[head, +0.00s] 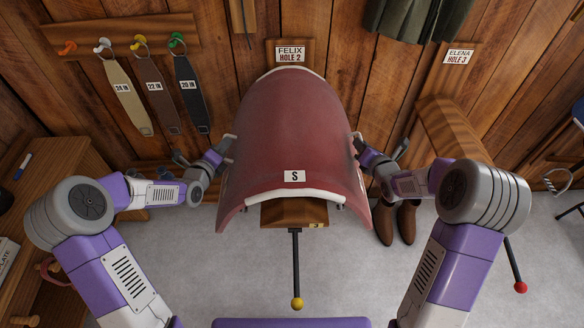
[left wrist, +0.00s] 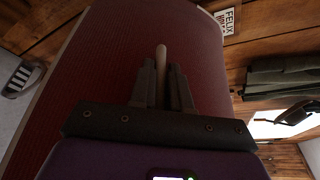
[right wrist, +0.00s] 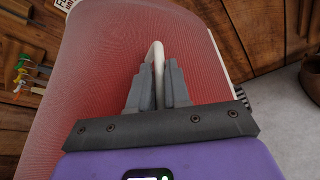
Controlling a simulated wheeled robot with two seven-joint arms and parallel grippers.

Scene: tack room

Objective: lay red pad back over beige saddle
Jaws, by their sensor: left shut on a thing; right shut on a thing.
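The red pad (head: 290,120) is a large curved sheet with a white "S" label near its front edge. It arches over a wooden rack arm (head: 290,212) in the middle of the head view. My left gripper (head: 225,150) is shut on a pale loop at the pad's left side; the loop shows in the left wrist view (left wrist: 161,58). My right gripper (head: 360,148) is shut on a matching loop at the right side, seen in the right wrist view (right wrist: 156,52). I cannot make out the beige saddle; the pad hides whatever lies beneath it.
A "FELIX HOLE 2" sign (head: 290,52) hangs on the plank wall behind. Several straps (head: 188,90) hang at the left. An empty wooden rack (head: 455,140) and brown boots (head: 395,222) are at the right. A yellow-knobbed rod (head: 296,265) juts out in front; a wooden cabinet (head: 60,160) stands left.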

